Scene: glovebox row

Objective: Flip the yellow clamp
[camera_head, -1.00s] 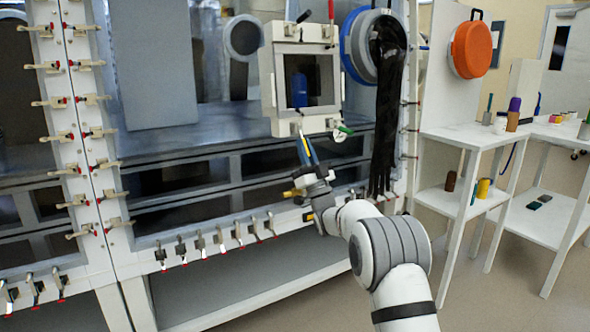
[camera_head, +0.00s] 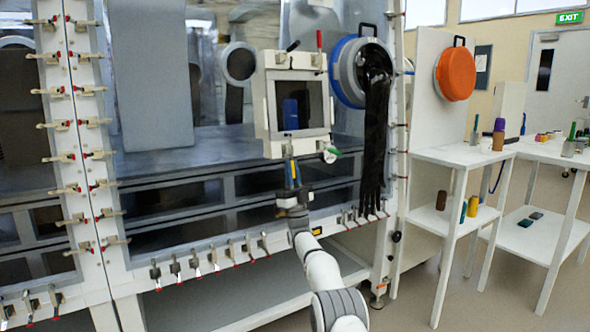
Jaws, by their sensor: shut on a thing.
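The yellow clamp (camera_head: 293,171) is at the bottom edge of the white-framed port door (camera_head: 262,105), left of the green-handled clamp (camera_head: 332,152). Only a small yellow part of it shows between my fingers, and its handle appears to hang down. My gripper (camera_head: 290,165) reaches up from below and is shut on the yellow clamp. The fingers hide most of the clamp, so its exact tilt is hard to tell.
A black-handled clamp (camera_head: 288,48) and a red-handled clamp (camera_head: 319,42) sit on the door's top edge. A round blue-rimmed port (camera_head: 346,70) with a hanging black glove (camera_head: 376,140) is close on the right. A white shelf table (camera_head: 455,155) stands further right.

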